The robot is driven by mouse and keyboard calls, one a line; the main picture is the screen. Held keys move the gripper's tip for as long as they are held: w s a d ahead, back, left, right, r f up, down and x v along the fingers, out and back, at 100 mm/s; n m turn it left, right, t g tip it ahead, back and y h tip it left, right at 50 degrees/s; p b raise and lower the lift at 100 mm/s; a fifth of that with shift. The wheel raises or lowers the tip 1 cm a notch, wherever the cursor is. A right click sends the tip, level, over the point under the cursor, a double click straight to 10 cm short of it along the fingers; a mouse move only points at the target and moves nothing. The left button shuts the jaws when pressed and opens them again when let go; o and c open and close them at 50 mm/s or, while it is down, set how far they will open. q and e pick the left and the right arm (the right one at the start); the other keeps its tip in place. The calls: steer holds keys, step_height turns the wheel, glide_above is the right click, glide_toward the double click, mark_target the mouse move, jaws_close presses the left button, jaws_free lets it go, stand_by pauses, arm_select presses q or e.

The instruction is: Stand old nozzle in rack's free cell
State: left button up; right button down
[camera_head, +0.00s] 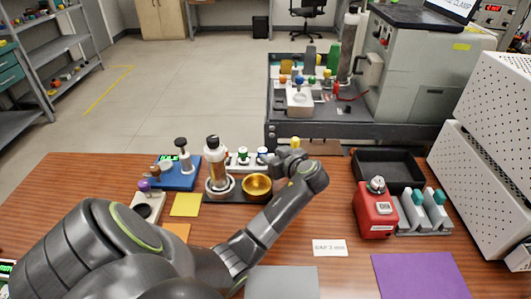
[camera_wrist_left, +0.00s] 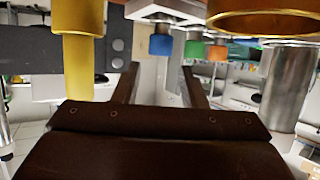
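My left gripper (camera_head: 288,155) reaches away over the table, beyond the gold bowl's right side. In the left wrist view, which looks upside down, its two fingers (camera_wrist_left: 162,80) stand apart with nothing gripped between them. A yellow stepped cylinder (camera_wrist_left: 78,60) stands beside the fingers; its top (camera_head: 294,141) shows behind my gripper. I cannot tell whether it is the old nozzle. A pale rack (camera_head: 242,162) holds small coloured pieces left of my gripper; a blue piece (camera_wrist_left: 160,45) appears beyond the fingertips. My wrist hides the rack's right end, and no free cell can be made out.
The gold bowl (camera_head: 257,184) and a cylinder with amber contents (camera_head: 215,168) stand left of my wrist. A red device (camera_head: 376,210), grey holder (camera_head: 425,222) and black tray (camera_head: 388,167) stand right. The table's front middle holds flat mats.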

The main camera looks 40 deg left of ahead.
arm_select(q)
steer(key=shift+v, duration=1.65)
